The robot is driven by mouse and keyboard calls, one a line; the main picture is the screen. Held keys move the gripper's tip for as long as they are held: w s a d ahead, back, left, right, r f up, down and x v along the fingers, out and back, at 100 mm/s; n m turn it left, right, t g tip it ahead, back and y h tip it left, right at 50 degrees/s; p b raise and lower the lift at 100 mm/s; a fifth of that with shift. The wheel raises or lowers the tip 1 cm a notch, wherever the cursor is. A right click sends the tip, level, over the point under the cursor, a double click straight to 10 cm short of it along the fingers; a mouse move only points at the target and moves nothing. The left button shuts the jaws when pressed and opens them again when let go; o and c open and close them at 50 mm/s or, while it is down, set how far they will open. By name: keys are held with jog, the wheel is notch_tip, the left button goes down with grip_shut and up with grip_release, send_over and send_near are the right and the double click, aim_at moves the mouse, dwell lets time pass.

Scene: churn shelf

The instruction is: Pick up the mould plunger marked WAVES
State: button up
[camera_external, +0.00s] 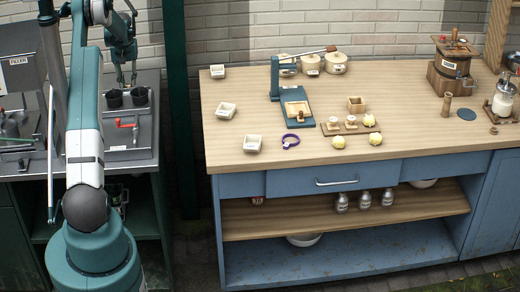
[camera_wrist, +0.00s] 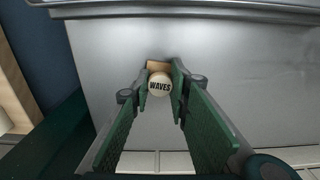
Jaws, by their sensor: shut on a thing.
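The mould plunger marked WAVES (camera_wrist: 160,87) shows in the wrist view as a round, pale wooden end with dark lettering. It sits between the green fingers of my gripper (camera_wrist: 159,80), which is shut on it. A wooden part shows just behind the round end. In the external view my gripper (camera_external: 126,76) is at the upper left, over the steel counter and close to two black cups. The plunger cannot be made out there.
The steel counter (camera_external: 145,140) is at left, with a red-handled fitting (camera_external: 125,124). The wooden bench (camera_external: 235,93) is at right, across a gap with a green post (camera_external: 177,90). On it are a blue press (camera_external: 290,97), a wooden tray (camera_external: 332,130) with pale-topped pieces, and yellow pats (camera_external: 338,142).

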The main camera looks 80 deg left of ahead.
aim_at(128, 84)
jog(key=shift+r, duration=5)
